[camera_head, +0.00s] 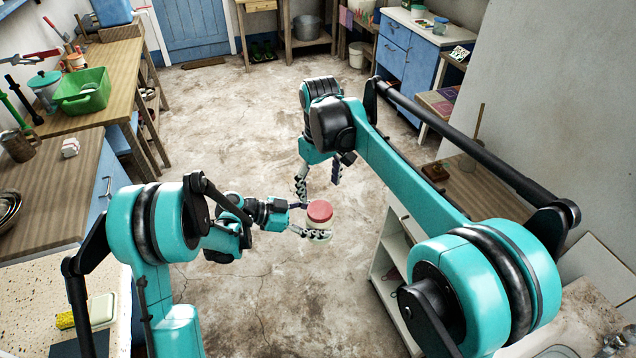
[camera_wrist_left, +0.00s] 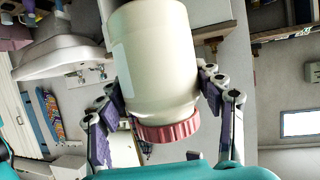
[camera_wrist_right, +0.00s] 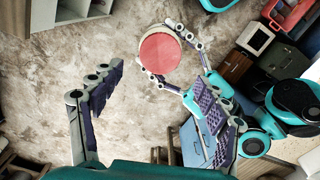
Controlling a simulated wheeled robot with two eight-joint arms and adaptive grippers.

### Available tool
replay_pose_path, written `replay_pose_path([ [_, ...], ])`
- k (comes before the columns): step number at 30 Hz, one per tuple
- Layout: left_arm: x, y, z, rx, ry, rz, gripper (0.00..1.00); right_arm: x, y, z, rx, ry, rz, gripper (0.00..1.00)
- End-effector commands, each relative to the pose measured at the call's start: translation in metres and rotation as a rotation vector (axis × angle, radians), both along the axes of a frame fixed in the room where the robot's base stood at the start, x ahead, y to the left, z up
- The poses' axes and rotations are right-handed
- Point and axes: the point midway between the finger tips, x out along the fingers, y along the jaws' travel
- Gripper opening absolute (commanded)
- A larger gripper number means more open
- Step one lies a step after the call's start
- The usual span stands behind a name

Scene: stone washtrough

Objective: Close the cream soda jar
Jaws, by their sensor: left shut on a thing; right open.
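The cream soda jar (camera_head: 318,235) is a cream-white jar with a red-pink lid (camera_head: 319,211) on its mouth. My left gripper (camera_head: 312,224) is shut around the jar's body and holds it upright in the air above the floor. In the left wrist view the jar (camera_wrist_left: 158,60) sits between both fingers, and the ridged lid (camera_wrist_left: 167,131) rests on it; how tight it is cannot be told. My right gripper (camera_head: 319,184) is open and empty, pointing down above and behind the jar. In the right wrist view the lid (camera_wrist_right: 159,53) lies beyond the open fingers (camera_wrist_right: 158,90).
A wooden counter (camera_head: 117,60) with a green basin (camera_head: 84,91) runs along the left. A white shelf unit (camera_head: 392,245) stands at the right, and a blue cabinet (camera_head: 407,62) at the back right. The stone floor around the jar is clear.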

Motion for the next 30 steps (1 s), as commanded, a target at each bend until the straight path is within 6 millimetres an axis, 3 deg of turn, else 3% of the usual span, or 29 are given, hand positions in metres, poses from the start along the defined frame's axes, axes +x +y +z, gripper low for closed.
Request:
replay_pose_path([
  [6, 0.0, 0.0, 0.001, -0.001, 0.0, 0.0, 0.0, 0.0, 0.0, 0.004, 0.001, 0.001, 0.128, 0.75],
  [17, 0.0, 0.0, 0.001, -0.001, 0.0, 0.0, 0.0, 0.0, 0.0, 0.002, 0.001, 0.001, 0.131, 0.75],
  [30, 0.0, 0.0, 0.001, -0.001, 0.0, 0.0, 0.0, 0.0, 0.0, -0.058, 0.001, 0.001, 0.129, 0.75],
])
